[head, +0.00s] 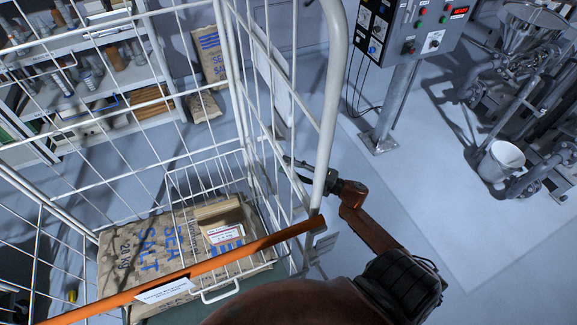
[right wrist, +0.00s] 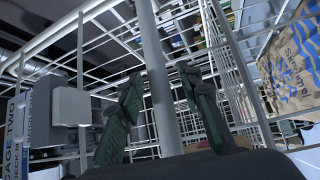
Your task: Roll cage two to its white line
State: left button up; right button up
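Cage two is a white wire roll cage (head: 333,95) filling the left and middle of the head view, with an orange bar (head: 215,263) across its near side. Its "CAGE TWO" label (right wrist: 15,135) shows at the left of the right wrist view. My right gripper (head: 312,178) is at the cage's right upright. In the right wrist view its fingers (right wrist: 162,100) stand on either side of a white post (right wrist: 158,70), spread, with a gap visible beside the left finger. My left gripper is out of view. I cannot make out a white line on the floor.
Sea salt sacks (head: 140,240) lie in the cage. A shelf unit (head: 90,85) and another sack (head: 210,55) stand behind it. A control box (head: 410,30) on a post, a white bucket (head: 501,160) and machinery are at right. The floor at lower right is clear.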

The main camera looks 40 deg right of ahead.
jog(key=shift+c, duration=0.7)
grip_shut()
